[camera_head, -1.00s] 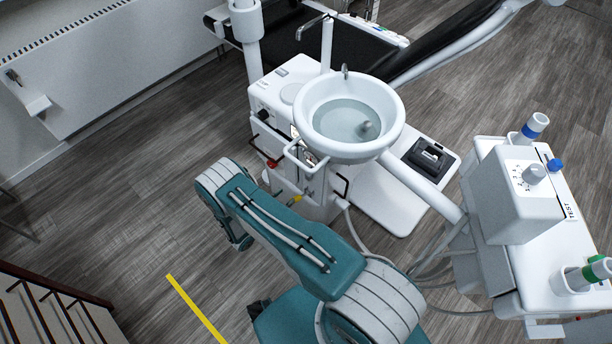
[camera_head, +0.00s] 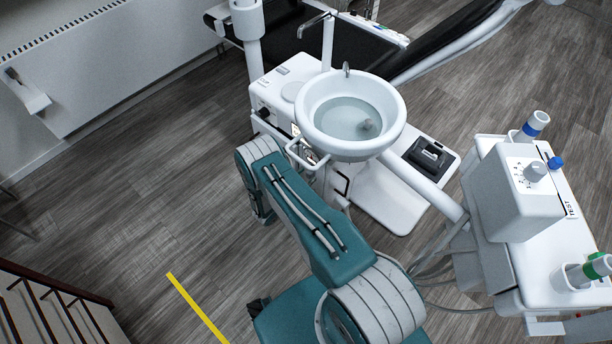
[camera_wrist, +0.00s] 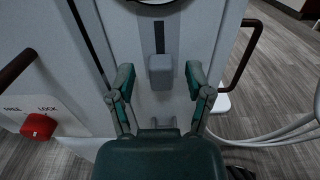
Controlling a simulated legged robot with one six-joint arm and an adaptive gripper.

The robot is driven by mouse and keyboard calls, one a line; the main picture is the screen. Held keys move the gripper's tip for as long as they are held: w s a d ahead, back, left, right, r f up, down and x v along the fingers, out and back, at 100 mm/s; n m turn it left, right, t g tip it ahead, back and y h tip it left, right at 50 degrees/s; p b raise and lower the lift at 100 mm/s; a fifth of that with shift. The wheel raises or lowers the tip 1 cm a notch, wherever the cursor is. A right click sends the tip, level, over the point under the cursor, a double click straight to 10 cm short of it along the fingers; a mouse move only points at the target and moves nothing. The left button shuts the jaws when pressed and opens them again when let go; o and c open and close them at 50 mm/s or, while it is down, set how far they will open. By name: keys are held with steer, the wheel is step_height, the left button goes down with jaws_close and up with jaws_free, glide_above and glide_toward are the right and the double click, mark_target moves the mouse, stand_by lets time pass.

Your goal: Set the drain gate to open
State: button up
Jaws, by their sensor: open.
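In the wrist view a grey block-shaped handle (camera_wrist: 160,72) sits at the lower part of a dark vertical slot in a white panel. It looks like the drain gate's slider, but no label on it can be read. My gripper (camera_wrist: 159,78) is open, with one finger on each side of the handle in the picture. A gap shows on both sides; I cannot tell how far the tips are from the panel. In the head view the handle and gripper are hidden behind my teal arm. The basin (camera_head: 350,115) above holds water.
A red knob (camera_wrist: 38,126) with FREE and LOCK marks is left of my gripper. A dark bar handle (camera_wrist: 243,55) is on the right, with white hoses (camera_wrist: 270,135) beyond. An instrument console (camera_head: 520,200) stands right of my arm. Floor is clear at left.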

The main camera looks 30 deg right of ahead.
mark_target(312, 164)
jaws_close()
steer(key=shift+w+r, duration=0.15)
steer(key=shift+r, duration=1.95)
jaws_free()
steer(key=shift+f, duration=0.1)
steer(key=v, duration=1.2)
